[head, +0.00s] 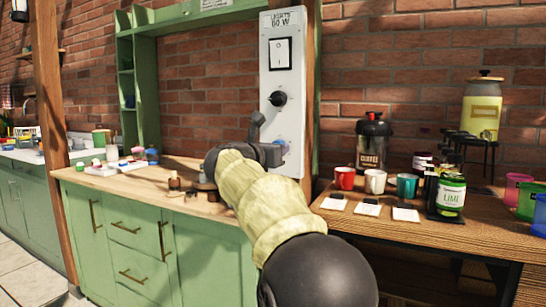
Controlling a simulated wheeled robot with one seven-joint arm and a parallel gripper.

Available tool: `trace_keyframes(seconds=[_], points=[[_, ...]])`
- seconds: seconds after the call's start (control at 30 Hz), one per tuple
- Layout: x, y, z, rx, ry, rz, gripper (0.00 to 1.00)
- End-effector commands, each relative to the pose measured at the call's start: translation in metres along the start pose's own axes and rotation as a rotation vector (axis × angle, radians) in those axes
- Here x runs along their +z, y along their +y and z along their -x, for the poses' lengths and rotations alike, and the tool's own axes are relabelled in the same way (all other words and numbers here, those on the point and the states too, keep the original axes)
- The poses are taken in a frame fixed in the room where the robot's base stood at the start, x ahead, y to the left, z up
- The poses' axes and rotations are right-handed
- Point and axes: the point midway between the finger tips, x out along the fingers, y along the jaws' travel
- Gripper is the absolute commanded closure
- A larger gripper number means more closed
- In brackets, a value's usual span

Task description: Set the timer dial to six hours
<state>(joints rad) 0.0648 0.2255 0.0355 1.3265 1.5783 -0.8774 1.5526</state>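A white control panel (283,73) labelled "LIGHTS 60 W" is fixed upright on the wooden post in the head view. It has a white rocker switch (283,52) near the top and a black knob (278,98) with a pale pointer below it. Lower down, a bluish round part (287,144) shows partly behind my gripper; I cannot tell whether this is the timer dial or how it is set. My gripper (280,152) is at the lower part of the panel, close to the bluish part. Whether it touches or grips anything is not visible.
A green counter (150,188) with small items stands left of the panel. On the right, a wooden table (420,232) holds red, white and teal mugs (375,181), a coffee dispenser (373,143), a lime jar (451,196) and a yellow drink dispenser (482,108).

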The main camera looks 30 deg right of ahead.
Motion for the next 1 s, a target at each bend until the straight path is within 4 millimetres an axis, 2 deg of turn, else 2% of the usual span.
trace_keyframes(seconds=[0.47, 0.5, 0.6, 1.0], points=[[-0.0016, -0.0004, -0.0006, -0.003, 0.003, -0.020, 0.86], [-0.0015, -0.0004, -0.0006, -0.003, 0.003, -0.020, 0.60], [-0.0012, -0.0003, -0.0005, -0.002, 0.002, -0.020, 0.42], [0.0001, 0.0004, 0.0059, 0.000, 0.001, -0.021, 0.42]])
